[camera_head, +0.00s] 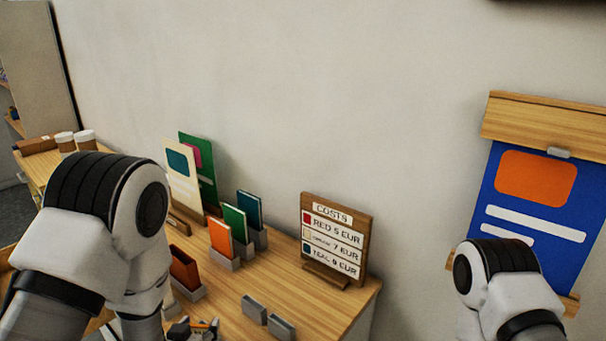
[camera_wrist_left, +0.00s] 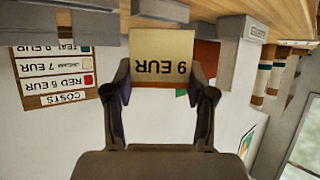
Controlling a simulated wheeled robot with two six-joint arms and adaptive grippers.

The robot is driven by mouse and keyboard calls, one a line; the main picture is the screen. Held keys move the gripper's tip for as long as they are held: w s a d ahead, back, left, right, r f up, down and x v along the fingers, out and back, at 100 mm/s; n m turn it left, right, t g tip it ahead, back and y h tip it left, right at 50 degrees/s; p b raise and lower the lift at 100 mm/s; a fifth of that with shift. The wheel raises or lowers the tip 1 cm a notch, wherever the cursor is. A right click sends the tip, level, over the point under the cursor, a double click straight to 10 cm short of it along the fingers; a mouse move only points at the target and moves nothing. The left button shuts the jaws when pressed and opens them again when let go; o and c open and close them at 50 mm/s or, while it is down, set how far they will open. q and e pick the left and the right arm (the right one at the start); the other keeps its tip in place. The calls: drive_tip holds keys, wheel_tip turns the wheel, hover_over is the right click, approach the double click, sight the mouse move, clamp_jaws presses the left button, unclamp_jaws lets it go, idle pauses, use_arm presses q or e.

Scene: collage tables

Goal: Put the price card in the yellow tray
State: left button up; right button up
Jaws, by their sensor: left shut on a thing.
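My left gripper (camera_head: 193,328) is at the bottom of the head view, low over the wooden table and partly cut off. In the left wrist view my left gripper (camera_wrist_left: 164,82) is shut on a small cream price card (camera_wrist_left: 163,58) with dark text "9 EUR", shown upside down. The card is hard to make out in the head view. I cannot make out the yellow tray clearly; my left arm covers much of the left side. My right arm shows at the lower right, its gripper out of frame.
A wooden costs board (camera_head: 336,240) stands at the table's back right. Grey holders (camera_head: 254,309) sit in front of it. Orange, green and blue cards (camera_head: 221,238) stand in holders left of it. A blue poster (camera_head: 530,205) hangs on the wall. Paper cups (camera_head: 85,140) stand far left.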

use_arm(q)
drive_tip(key=shift+w+d+r, duration=0.1)
drive_tip(key=shift+w+d, duration=0.05)
drive_tip(key=shift+d, duration=0.85)
drive_tip(key=shift+a, duration=0.3)
drive_tip(key=s+a, duration=0.1)
drive_tip(key=a, duration=0.1)
drive_tip(key=s+a+m+h, duration=0.1)
drive_tip(key=a, duration=0.1)
drive_tip(key=s+a+h, duration=0.1)
drive_tip(key=a, duration=0.1)
drive_tip(key=shift+s+a+f+m+p, duration=0.15)
drive_tip(key=shift+a+f+m+p, duration=0.15)
drive_tip(key=shift+a+m, duration=0.1)
drive_tip(key=s+r+m+g+h, duration=0.2)
drive_tip(key=s+m+h, duration=0.3)
drive_tip(key=s, duration=0.2)
drive_tip(key=shift+s+a+m+g+h+p, duration=0.2)
drive_tip(key=shift+s+m+g+h+p, duration=0.1)
drive_tip(key=shift+s+g, duration=0.1)
